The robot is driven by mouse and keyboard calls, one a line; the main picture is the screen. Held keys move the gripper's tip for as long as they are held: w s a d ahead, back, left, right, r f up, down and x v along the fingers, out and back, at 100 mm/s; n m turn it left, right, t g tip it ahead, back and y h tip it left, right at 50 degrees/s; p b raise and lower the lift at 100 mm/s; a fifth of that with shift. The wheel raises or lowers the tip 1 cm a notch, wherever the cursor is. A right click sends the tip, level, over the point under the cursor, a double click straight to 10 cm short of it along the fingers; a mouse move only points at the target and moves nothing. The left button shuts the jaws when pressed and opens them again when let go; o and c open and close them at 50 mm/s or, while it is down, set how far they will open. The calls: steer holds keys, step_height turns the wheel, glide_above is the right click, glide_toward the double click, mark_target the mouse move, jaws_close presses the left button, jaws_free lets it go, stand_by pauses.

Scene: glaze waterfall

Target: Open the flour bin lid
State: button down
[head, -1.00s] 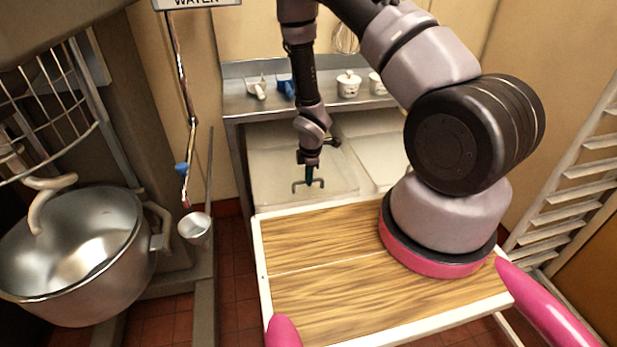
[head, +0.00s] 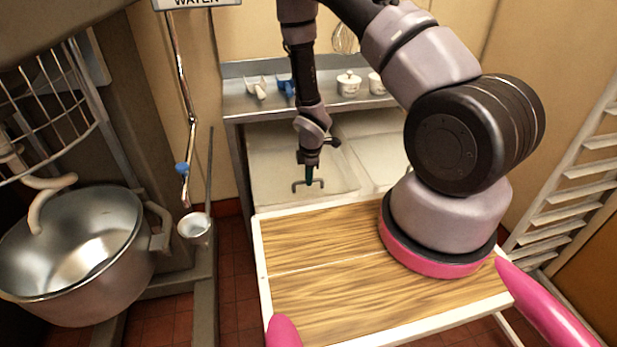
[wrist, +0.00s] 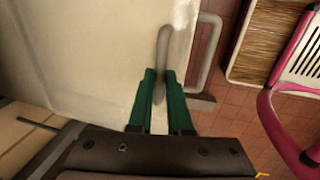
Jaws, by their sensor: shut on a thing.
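The left bin's pale, flat lid (head: 270,170) is under the steel shelf in the head view and fills the upper left of the wrist view (wrist: 85,50). A grey bar handle (wrist: 163,45) is at its edge. My gripper (wrist: 160,76) has its two green fingers shut on this handle, one on each side. In the head view my gripper (head: 309,174) is over the lid's front part, at the handle. Whether the lid is raised at all cannot be told.
A second grey bar (wrist: 207,60) stands beside the lid edge. A second pale bin (head: 375,150) is on the right. The steel shelf (head: 235,103) above holds scoops and white pots (head: 349,83). A mixer bowl (head: 75,260) stands left, a rack (head: 575,180) right.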

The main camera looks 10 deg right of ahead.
steer(key=w, duration=1.6)
steer(key=shift+w, duration=0.4)
steer(key=c, duration=0.8)
jaws_free()
steer(key=shift+c, duration=0.2)
step_height(320, 180, up, 11)
steer(key=s, duration=0.2)
steer(key=shift+f, duration=0.15)
steer(key=shift+s, duration=0.1)
